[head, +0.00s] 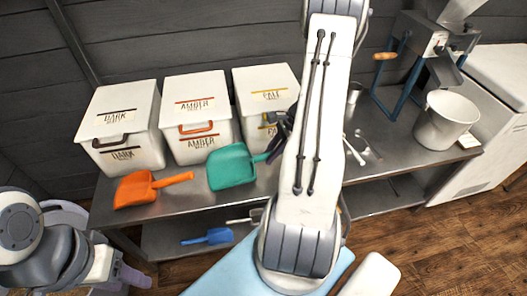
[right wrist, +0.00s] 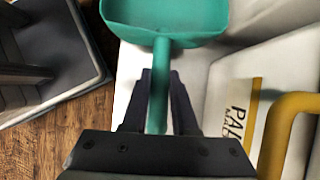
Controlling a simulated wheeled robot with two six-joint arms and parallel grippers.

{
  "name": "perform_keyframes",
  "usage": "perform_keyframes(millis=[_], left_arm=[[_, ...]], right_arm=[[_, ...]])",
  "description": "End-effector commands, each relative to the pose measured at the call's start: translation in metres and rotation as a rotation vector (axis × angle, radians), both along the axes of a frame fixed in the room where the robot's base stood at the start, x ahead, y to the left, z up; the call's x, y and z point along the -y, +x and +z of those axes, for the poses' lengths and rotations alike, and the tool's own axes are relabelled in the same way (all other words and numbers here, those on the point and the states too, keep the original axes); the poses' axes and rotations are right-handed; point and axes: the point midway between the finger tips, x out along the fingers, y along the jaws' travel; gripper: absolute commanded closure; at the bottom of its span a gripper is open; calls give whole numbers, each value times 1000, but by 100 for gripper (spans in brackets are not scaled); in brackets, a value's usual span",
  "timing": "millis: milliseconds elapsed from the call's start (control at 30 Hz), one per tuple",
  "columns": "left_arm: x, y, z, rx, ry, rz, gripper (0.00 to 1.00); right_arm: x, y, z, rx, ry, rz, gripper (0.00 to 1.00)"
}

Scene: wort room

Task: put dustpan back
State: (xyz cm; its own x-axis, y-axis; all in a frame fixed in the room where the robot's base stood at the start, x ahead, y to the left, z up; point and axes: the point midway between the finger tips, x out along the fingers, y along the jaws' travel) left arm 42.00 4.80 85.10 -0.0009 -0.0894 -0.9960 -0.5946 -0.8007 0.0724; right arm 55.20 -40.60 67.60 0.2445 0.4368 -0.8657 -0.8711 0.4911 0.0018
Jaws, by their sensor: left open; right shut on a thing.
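A teal dustpan (head: 232,166), a wide scoop with a short handle, is in front of the middle and right white bins in the head view. My right gripper (head: 284,132) is shut on its handle and partly hidden by my right arm. The right wrist view shows the handle (right wrist: 160,60) between the two dark fingers (right wrist: 161,88), with the pan beyond. I cannot tell whether the pan touches the bench. An orange scoop (head: 135,190) lies on the bench and a blue one (head: 208,237) lies lower down. My left gripper (head: 108,268) is open and empty at the lower left.
Three lidded white bins, labelled dark (head: 120,120), amber (head: 197,115) and pale (head: 265,90), stand along the metal bench (head: 180,212). A mill (head: 425,45) and a pale bucket (head: 447,122) stand at the right. The wooden floor (head: 440,245) shows clear at the lower right.

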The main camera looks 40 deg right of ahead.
Motion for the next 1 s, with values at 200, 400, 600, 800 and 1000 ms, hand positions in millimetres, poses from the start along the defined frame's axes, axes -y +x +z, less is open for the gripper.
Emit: perform_keyframes(millis=[200, 400, 600, 800, 1000], left_arm=[[0, 0, -7, 0, 0, 0, 50], [0, 0, -21, 0, 0, 0, 50], [0, 0, -41, 0, 0, 0, 50], [0, 0, -60, 0, 0, 0, 50], [0, 0, -68, 0, 0, 0, 50]], right_arm=[[6, -3, -6, -1, 3, -45, 100], [6, -3, -20, -1, 3, -42, 100], [5, -3, -40, -1, 3, -38, 100], [5, -3, -59, -1, 3, -37, 100], [5, -3, -67, -1, 3, -37, 100]])
